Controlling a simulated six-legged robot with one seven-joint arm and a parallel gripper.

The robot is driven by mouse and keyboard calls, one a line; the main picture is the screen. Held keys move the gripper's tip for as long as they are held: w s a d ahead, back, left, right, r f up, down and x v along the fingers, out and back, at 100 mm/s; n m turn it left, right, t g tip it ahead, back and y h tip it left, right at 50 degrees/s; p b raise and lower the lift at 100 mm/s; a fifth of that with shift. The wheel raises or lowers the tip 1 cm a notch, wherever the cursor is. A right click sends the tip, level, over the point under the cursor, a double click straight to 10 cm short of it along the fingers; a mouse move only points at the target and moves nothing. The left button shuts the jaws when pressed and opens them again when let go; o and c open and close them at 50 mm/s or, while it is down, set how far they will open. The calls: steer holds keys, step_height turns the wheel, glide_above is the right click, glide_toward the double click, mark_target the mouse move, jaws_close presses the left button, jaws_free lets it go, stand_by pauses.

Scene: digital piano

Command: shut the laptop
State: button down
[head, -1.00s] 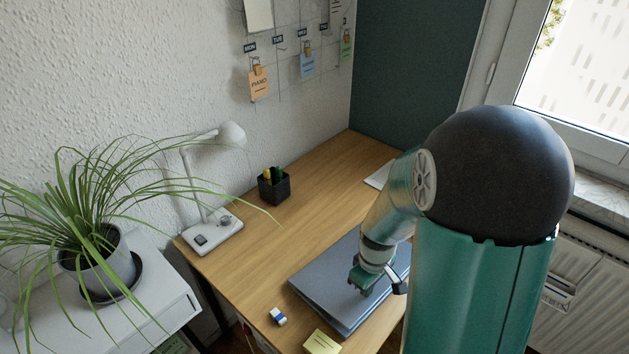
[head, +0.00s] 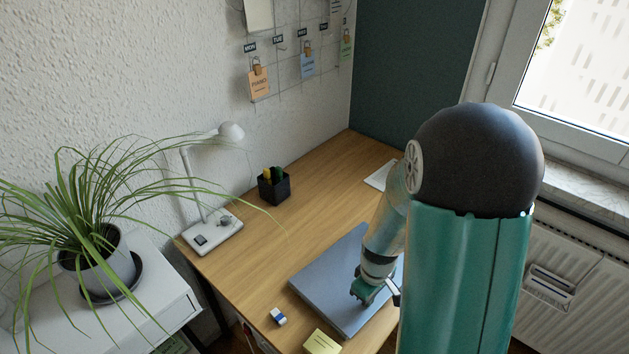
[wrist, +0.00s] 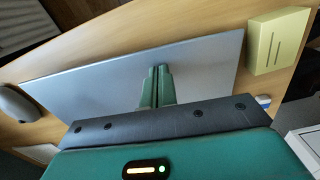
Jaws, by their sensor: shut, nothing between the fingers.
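The laptop (head: 328,280) lies on the wooden desk, its grey lid down flat with no clear gap to the base. Part of it is hidden behind my arm in the head view. In the wrist view the lid (wrist: 85,92) spreads beneath my fingers as a smooth grey panel. My gripper (head: 364,296) is shut and empty, pointing down over the lid near its front right part. Its two green fingers (wrist: 157,74) are together in the wrist view. I cannot tell whether the fingertips touch the lid.
A yellow note block (head: 321,342) and a small blue-white eraser (head: 278,317) lie close to the laptop. A dark mouse (wrist: 14,103) shows beyond its other end. A lamp (head: 212,237) and pen cup (head: 273,187) stand farther back. The desk between is clear.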

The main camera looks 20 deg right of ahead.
step_height(320, 180, up, 8)
steer(key=w+a, duration=0.1)
steer(key=shift+w, duration=0.35)
stand_by(0.4)
